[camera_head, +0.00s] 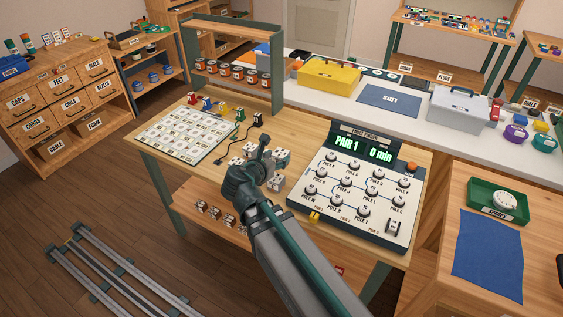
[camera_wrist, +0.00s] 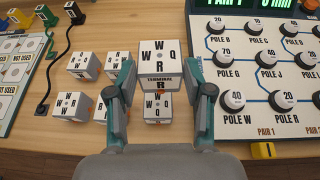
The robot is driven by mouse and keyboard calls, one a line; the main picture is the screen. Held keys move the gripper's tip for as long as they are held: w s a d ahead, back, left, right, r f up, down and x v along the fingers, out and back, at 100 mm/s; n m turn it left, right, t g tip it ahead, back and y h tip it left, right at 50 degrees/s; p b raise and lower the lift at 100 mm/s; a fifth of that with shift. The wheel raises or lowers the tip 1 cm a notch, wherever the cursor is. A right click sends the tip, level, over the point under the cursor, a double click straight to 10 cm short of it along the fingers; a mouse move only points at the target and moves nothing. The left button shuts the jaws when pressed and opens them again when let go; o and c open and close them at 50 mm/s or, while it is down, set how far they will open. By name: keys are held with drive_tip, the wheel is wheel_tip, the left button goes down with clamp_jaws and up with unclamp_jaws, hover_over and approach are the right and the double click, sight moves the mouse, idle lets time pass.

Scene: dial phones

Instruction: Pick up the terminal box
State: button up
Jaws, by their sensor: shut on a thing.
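My gripper (camera_wrist: 160,74) is shut on a white terminal box (camera_wrist: 159,54) with black letters on top and "TERMINAL" on its near side. The held box looks larger than the others and seems raised above the table. Another box (camera_wrist: 158,107) sits just below it in the wrist view, partly covered by it. More similar boxes (camera_wrist: 83,65) stand to the left. In the head view my gripper (camera_head: 264,153) is over the box group, with boxes (camera_head: 283,157) around it; its fingertips and the held box are hard to make out there.
The fault finder panel (camera_head: 362,190) with round knobs stands close on the right; its display reads "PAIR 1" and "0 min". A card sheet (camera_head: 187,135) lies at the left. A yellow tag (camera_wrist: 263,151) is at the panel's lower left.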

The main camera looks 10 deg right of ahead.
sight(277, 159)
drive_tip(key=v, duration=0.3)
drive_tip(key=shift+s+d+f+b, duration=0.1)
drive_tip(key=shift+s+f+b, duration=0.1)
drive_tip(key=shift+b, duration=0.2)
drive_tip(key=b, duration=0.4)
drive_tip(key=shift+a+b, duration=0.25)
drive_tip(key=shift+b, duration=0.05)
